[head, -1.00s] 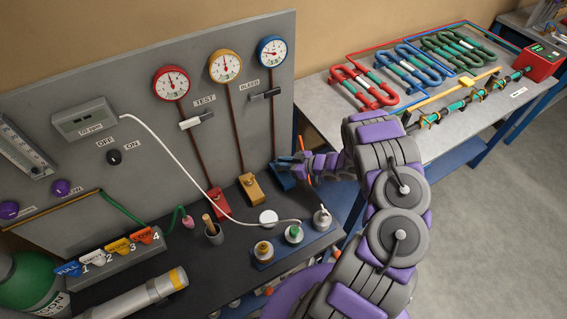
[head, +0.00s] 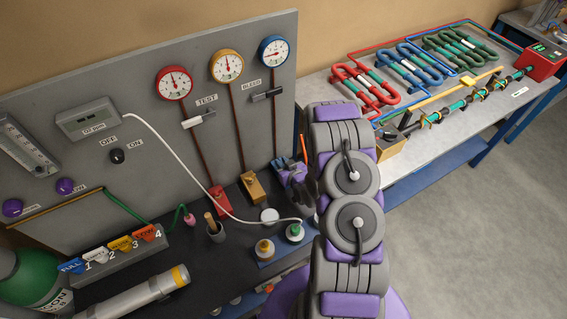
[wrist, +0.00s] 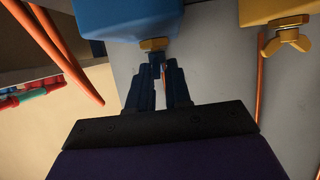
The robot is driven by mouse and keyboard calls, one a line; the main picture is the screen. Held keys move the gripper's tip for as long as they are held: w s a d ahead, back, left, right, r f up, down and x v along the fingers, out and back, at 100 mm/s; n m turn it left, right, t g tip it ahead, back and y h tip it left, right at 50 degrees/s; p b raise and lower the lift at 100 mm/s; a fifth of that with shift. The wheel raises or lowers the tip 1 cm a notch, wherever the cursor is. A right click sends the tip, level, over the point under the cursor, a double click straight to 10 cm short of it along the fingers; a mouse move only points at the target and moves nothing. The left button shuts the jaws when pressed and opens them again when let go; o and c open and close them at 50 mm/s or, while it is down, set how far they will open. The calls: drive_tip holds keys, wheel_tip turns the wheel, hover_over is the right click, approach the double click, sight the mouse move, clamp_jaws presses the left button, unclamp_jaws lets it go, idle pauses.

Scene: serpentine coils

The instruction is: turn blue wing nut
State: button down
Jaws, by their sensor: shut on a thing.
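In the wrist view a blue block (wrist: 126,16) hangs at the top, with a brass hex fitting (wrist: 153,44) at its lower end. My gripper (wrist: 157,66) reaches up to just below this fitting, its two dark blue fingers close together. They are shut on the blue wing nut, which is mostly hidden between the fingertips. In the head view my gripper (head: 283,166) is at the panel's lower right, below the blue-rimmed gauge (head: 273,51).
A yellow block (wrist: 260,10) with a yellow wing nut (wrist: 287,42) is close on the right in the wrist view. A red block (head: 220,201) stands left of it in the head view. Orange tubes run nearby. A coil table (head: 440,140) stands at the right.

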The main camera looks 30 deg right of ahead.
drive_tip(key=m+h, duration=0.2)
drive_tip(key=h, duration=0.1)
drive_tip(key=m+h, duration=0.1)
drive_tip(key=m, duration=0.1)
drive_tip(key=shift+w+a+r+g+h, duration=0.15)
drive_tip(key=shift+w+a+g+h, duration=0.05)
drive_tip(key=shift+a+g+h, duration=0.15)
drive_tip(key=shift+d+m+h, duration=0.1)
drive_tip(key=shift+m+h, duration=0.3)
drive_tip(key=shift+h, duration=0.05)
drive_tip(key=shift+r, duration=0.1)
idle(0.3)
drive_tip(key=c, duration=1.3)
unclamp_jaws()
